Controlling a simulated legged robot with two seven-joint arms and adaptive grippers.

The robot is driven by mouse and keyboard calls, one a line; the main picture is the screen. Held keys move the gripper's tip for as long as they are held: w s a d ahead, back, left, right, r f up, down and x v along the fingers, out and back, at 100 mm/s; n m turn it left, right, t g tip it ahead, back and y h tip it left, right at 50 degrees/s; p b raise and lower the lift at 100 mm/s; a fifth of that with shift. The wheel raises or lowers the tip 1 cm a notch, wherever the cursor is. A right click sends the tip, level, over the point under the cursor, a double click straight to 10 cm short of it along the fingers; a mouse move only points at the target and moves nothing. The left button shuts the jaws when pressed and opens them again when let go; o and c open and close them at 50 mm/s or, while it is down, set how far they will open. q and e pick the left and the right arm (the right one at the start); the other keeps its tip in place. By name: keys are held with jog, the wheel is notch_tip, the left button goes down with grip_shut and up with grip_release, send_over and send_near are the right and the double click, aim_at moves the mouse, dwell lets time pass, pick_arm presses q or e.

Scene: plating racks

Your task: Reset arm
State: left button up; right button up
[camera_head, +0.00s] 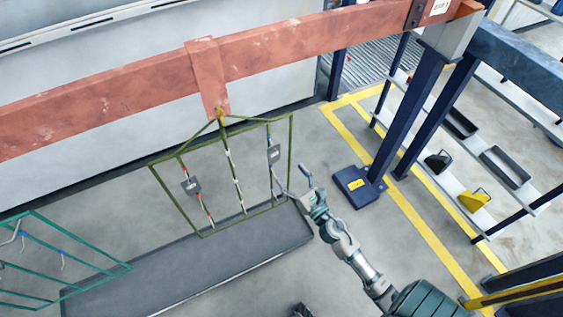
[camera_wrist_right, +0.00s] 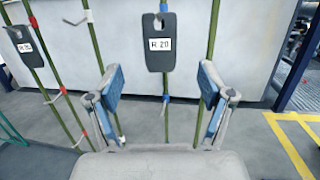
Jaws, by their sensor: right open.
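My right gripper (camera_head: 296,182) is open and empty, beside the right edge of the olive-green hanging rack (camera_head: 292,140). In the right wrist view the two blue-padded fingers of my right gripper (camera_wrist_right: 159,88) stand wide apart. A dark grey tag (camera_wrist_right: 160,43) reading "A 20" hangs on the rack ahead, above and between the fingertips; it also shows in the head view (camera_head: 273,154). A second grey tag (camera_head: 191,185) hangs on the rack's left part and shows at the wrist view's left (camera_wrist_right: 24,45). My left gripper is not recognisable in either view.
A red overhead beam (camera_head: 120,82) carries the rack. A long grey slab (camera_head: 190,265) lies below it. A teal rack (camera_head: 70,248) is at left. Blue posts (camera_head: 407,115) and shelves with dark bins and a yellow bin (camera_head: 474,199) stand at right.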

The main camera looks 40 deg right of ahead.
jog(key=shift+s+a+f, duration=0.1)
jog(key=shift+s+f, duration=0.05)
jog(key=shift+s, duration=0.65)
jog(key=shift+s+f, duration=0.15)
jog(key=shift+s, duration=0.65)
jog(key=shift+a, duration=0.1)
